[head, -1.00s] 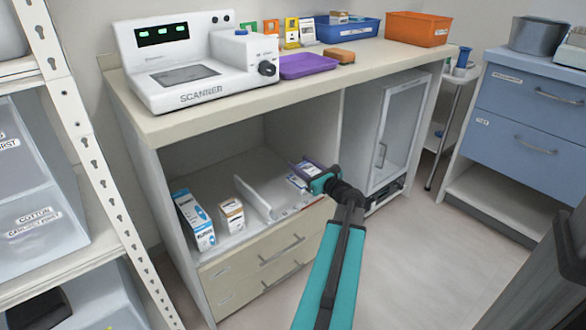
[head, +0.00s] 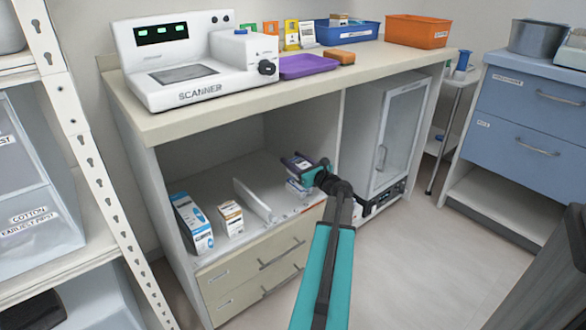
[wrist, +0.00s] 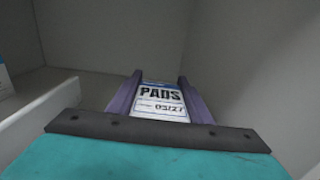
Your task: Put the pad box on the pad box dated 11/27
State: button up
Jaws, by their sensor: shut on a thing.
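My gripper (head: 299,163) is inside the open cabinet bay, to the right of a low divider. Its purple fingers are shut on a white and blue pad box (wrist: 160,100), which reads "PADS" and "05/27" in the wrist view. In the head view, another small white box (head: 297,187) shows on the shelf just below my gripper. Its date is too small to read, and my gripper and arm hide part of this area. I cannot tell whether the held box touches the one below.
A low white divider (head: 254,201) stands left of my gripper. A tall blue and white box (head: 192,223) and a smaller brown and white box (head: 230,218) stand beyond it. The bay's right wall (wrist: 250,70) is close. The countertop (head: 230,113) overhangs the bay.

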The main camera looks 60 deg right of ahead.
jog(key=shift+w+d+f+b, duration=0.2)
jog(key=shift+f+b, duration=0.25)
jog(key=shift+f, duration=0.2)
jog(key=shift+w+d+f+b, duration=0.1)
jog(key=shift+w+f+b, duration=0.05)
jog(key=shift+f+b, duration=0.4)
jog(key=shift+a+f, duration=0.1)
jog(key=shift+f, duration=0.5)
jog(key=shift+f, duration=0.15)
jog(key=o, duration=1.1)
